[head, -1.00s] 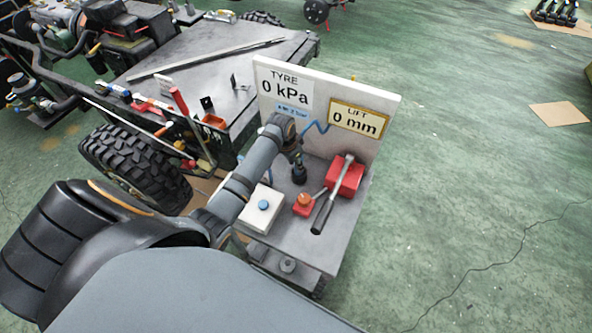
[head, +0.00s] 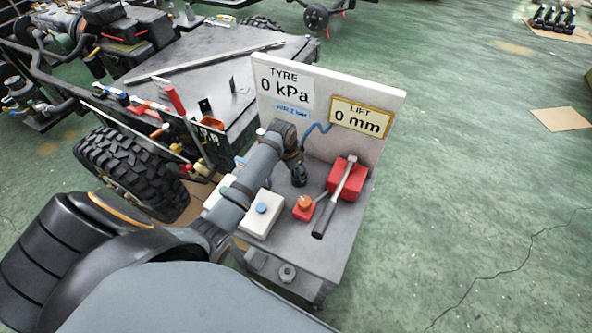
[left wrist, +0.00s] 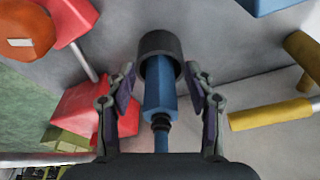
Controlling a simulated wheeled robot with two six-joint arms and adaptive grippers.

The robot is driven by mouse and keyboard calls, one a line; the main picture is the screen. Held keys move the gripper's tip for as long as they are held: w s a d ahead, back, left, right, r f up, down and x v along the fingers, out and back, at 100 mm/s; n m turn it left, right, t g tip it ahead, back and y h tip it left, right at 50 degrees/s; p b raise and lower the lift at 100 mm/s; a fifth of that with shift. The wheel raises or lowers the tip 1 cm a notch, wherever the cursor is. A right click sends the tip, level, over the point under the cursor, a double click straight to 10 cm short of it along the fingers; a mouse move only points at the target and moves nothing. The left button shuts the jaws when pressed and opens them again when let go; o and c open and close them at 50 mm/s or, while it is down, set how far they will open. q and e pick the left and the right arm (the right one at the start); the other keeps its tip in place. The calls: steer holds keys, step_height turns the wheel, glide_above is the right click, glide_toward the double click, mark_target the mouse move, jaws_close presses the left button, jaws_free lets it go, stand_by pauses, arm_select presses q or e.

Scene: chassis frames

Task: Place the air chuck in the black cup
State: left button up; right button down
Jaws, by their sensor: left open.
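The blue air chuck (left wrist: 160,95) shows in the left wrist view with one end inside the mouth of the black cup (left wrist: 147,42). Its near end, with a black collar, points back toward my wrist. My left gripper (left wrist: 160,72) is open, with one finger on each side of the chuck and a visible gap at both sides. In the head view, my left gripper (head: 296,165) is over the grey cart top, at the black cup (head: 299,181); it hides the chuck there. My right gripper is not in view.
A white board (head: 385,98) with pressure and lift readouts stands behind the cup, with a blue hose (head: 318,128) before it. A red block with a lever (head: 347,180) stands to the right. A white box with a blue button (head: 261,212) stands at the front left.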

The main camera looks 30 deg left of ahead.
arm_select(q)
steer(key=v, duration=1.2)
steer(key=shift+b, duration=0.4)
steer(key=shift+a+r, duration=0.1)
